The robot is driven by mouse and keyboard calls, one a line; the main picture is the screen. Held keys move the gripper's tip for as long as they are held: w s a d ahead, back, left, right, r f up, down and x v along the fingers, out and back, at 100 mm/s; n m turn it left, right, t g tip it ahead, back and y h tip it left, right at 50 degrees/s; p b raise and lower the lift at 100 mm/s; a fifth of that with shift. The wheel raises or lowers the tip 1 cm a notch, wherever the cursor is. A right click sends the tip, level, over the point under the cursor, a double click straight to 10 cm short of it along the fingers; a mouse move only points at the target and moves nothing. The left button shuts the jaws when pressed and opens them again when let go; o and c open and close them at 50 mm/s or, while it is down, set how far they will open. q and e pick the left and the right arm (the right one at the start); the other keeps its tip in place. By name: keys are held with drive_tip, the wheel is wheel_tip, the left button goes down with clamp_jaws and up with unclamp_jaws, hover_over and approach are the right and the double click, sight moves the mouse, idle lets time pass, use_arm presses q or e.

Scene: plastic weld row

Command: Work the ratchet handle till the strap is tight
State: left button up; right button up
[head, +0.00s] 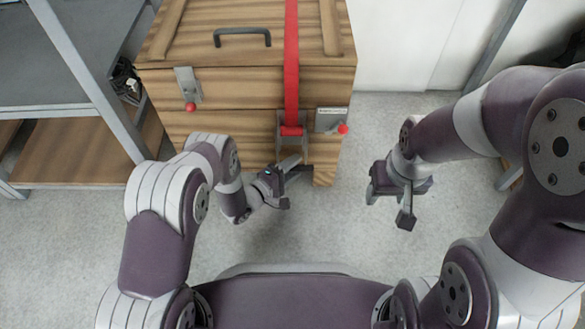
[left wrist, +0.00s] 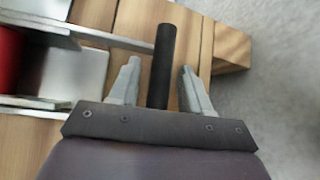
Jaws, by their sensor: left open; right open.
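The red strap (head: 291,60) runs down over the wooden crate to the metal ratchet (head: 283,118) on its front. In the left wrist view the ratchet's metal plates (left wrist: 88,75) and part of the red strap (left wrist: 8,60) show at left. The black grip of the ratchet handle (left wrist: 165,55) stands between the two open fingers of my left gripper (left wrist: 158,85), with gaps on both sides. In the head view my left gripper (head: 292,183) is low in front of the crate and largely covers the handle. My right gripper (head: 390,200) is open and empty, right of the crate's front.
The wooden crate (head: 235,85) has a black lid handle (head: 242,37) and latches with red knobs at left (head: 188,88) and right (head: 331,120). A grey-framed shelf (head: 85,75) stands at left. The floor (head: 355,155) between my grippers is clear.

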use_arm(q)
clamp_jaws()
drive_tip(key=s+r+n+g+y+p, duration=0.2)
drive_tip(key=s+r+n+g+p, duration=0.2)
drive_tip(key=s+r+p, duration=0.7)
drive_tip(key=shift+s+r+n+g+p, duration=0.15)
drive_tip(key=shift+s+n+g+p, duration=0.8)
drive_tip(key=shift+p, duration=3.75)
drive_tip(key=shift+w+m+g, duration=0.25)
drive_tip(key=shift+m+g, duration=0.1)
drive_tip(key=shift+m, duration=0.2)
